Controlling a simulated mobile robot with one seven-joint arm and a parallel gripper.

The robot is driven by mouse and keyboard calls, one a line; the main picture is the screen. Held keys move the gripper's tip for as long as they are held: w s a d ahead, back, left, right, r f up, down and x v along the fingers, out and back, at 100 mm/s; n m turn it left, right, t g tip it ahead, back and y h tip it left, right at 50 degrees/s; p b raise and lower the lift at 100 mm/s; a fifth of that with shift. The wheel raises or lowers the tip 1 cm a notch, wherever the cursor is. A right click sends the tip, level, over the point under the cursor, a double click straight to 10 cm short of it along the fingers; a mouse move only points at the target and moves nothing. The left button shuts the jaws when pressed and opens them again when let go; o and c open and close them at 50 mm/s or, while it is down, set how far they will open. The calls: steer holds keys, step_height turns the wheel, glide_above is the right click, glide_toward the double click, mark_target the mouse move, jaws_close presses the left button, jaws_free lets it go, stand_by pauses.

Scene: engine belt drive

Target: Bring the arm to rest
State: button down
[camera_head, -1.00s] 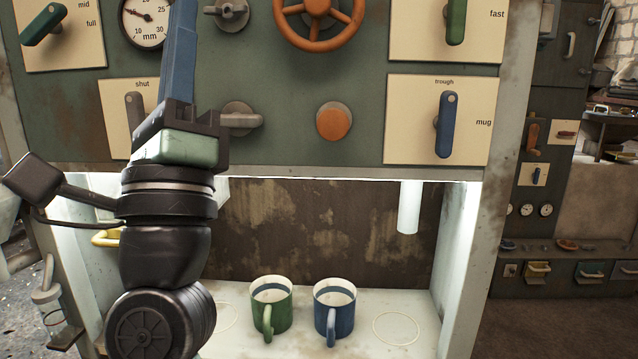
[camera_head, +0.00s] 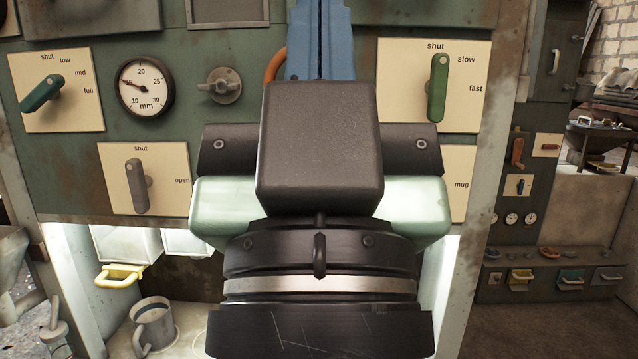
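My gripper (camera_head: 321,38) stands upright in the middle of the head view, close to the camera. Its two blue fingers point up and lie side by side with only a thin dark seam between them, so it is shut, with nothing seen in it. The fingertips run out of the top of the picture. The black wrist housing (camera_head: 320,150) and pale green gripper body cover the middle of the panel and most of the bay below.
Behind is a green control panel (camera_head: 215,140) with a green lever (camera_head: 438,88) at "slow/fast", another green lever (camera_head: 42,93), a grey lever (camera_head: 138,187) and a gauge (camera_head: 146,87). A grey mug (camera_head: 153,325) stands in the bay at lower left. Green and blue mugs are hidden.

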step_height(320, 180, up, 29)
steer(key=p, duration=2.6)
steer(key=shift+a+f, duration=0.1)
